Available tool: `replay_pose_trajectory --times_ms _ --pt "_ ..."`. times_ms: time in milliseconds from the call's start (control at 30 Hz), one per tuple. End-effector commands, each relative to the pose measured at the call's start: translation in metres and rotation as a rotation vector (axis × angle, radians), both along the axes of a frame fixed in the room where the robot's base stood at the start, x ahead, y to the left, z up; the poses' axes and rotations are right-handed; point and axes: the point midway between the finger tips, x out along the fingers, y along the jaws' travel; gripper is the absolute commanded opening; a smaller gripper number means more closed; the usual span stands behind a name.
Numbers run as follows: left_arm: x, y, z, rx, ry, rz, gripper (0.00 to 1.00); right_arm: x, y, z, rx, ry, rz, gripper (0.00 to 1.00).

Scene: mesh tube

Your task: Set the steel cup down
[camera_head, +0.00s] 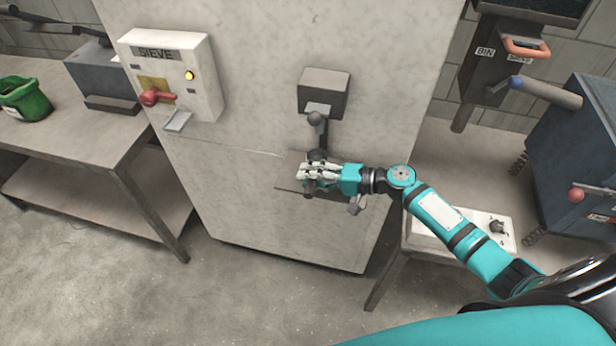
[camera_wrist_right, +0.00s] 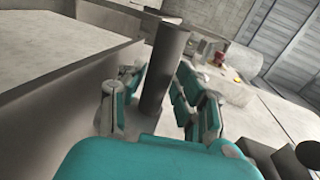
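The steel cup shows in the right wrist view as a tall, dark grey cylinder (camera_wrist_right: 160,75). It stands between the teal and white fingers of my right gripper (camera_wrist_right: 158,95), which are close on both of its sides. In the head view my right gripper (camera_head: 318,172) is at the small ledge (camera_head: 288,184) on the front of the big grey cabinet. The fingers and hand hide most of the cup there. I cannot tell whether its base touches the ledge. My left gripper is not in view.
A SIEVE panel (camera_head: 165,75) is to the left. A bench with a green bucket (camera_head: 24,98) is farther left. A blue-grey machine (camera_head: 580,150) stands right.

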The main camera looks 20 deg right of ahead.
Motion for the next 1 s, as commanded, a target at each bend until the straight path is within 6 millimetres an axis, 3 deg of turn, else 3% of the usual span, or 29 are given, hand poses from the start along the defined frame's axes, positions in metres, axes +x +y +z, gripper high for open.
replay_pose_trajectory --times_ms 500,1000 --pt "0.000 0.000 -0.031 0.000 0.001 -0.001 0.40 -0.056 -0.079 0.020 -0.003 0.001 0.000 0.33" --pt "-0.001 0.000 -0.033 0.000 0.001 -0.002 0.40 -0.063 -0.089 0.026 -0.001 0.000 0.001 0.33"
